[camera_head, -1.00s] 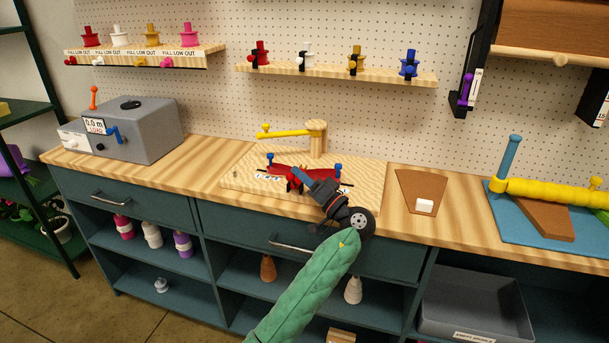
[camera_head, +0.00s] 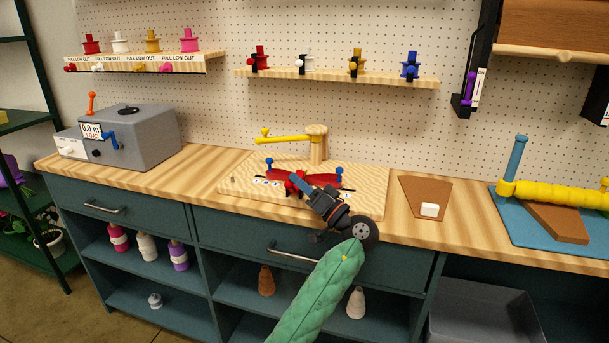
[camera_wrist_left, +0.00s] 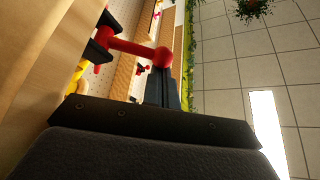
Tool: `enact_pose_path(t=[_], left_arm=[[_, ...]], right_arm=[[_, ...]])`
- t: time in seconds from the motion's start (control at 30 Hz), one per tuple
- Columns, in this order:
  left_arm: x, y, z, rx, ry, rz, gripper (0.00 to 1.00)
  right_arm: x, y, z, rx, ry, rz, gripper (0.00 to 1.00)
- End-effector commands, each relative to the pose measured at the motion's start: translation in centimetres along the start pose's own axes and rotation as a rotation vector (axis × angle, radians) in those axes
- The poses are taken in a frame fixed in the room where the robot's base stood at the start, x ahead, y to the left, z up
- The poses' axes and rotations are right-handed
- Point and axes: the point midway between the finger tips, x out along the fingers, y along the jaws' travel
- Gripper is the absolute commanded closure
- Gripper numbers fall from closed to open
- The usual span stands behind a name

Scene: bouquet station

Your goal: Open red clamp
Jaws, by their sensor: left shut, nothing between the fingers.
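The red clamp (camera_head: 325,180) lies across a pale wooden board (camera_head: 235,183) on the bench, with a blue-topped post near each end. My left gripper (camera_head: 294,178) reaches in from the front and is shut and empty at the clamp's middle, hiding part of it. In the left wrist view a red bar (camera_wrist_left: 130,47) ends in a red ball knob (camera_wrist_left: 164,57) just beyond the dark fingers (camera_wrist_left: 162,88). I cannot tell whether the fingers touch the knob or how far the clamp is open. My right gripper is out of view.
A wooden post with a yellow lever (camera_head: 285,140) stands behind the clamp. A grey machine (camera_head: 150,135) sits at the left. A yellow roll (camera_head: 560,195) is at the far right.

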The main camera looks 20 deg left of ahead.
Motion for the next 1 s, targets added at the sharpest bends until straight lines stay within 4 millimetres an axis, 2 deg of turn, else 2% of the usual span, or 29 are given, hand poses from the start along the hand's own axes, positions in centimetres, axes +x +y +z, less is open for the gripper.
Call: enact_pose_path(t=[0.63,0.77,0.9,1.0], left_arm=[[0.1,-0.2,-0.3,-0.005,0.0,-0.002,1.0],[0.6,-1.0,-1.2,-0.008,-0.002,-0.002,1.0],[1.7,-2.5,-2.9,-0.009,-0.001,-0.003,1.0],[0.2,-3.4,-4.3,-0.008,0.0,0.0,1.0]], right_arm=[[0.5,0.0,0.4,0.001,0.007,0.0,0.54],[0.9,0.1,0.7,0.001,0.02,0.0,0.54],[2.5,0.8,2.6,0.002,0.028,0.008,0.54],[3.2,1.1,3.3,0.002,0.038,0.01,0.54]])
